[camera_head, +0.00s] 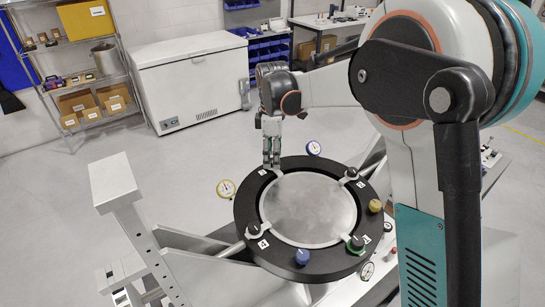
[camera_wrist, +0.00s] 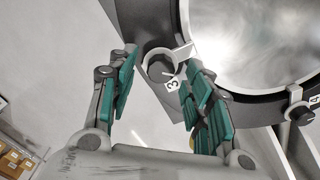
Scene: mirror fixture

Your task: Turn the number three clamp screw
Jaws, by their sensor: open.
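The number three clamp screw (camera_wrist: 161,68) is a dark round knob on the black ring, with a light clamp arm reaching towards the mirror disc (camera_wrist: 245,35). A white label marked 3 (camera_wrist: 171,85) is beside it. My gripper (camera_head: 271,160) is over the far-left part of the ring in the head view, pointing down. In the wrist view my gripper (camera_wrist: 162,60) is open, with the screw showing between its fingertips. I cannot tell whether either finger touches it. In the head view my fingers largely hide this screw.
A grey post (camera_head: 115,183) rises at left.

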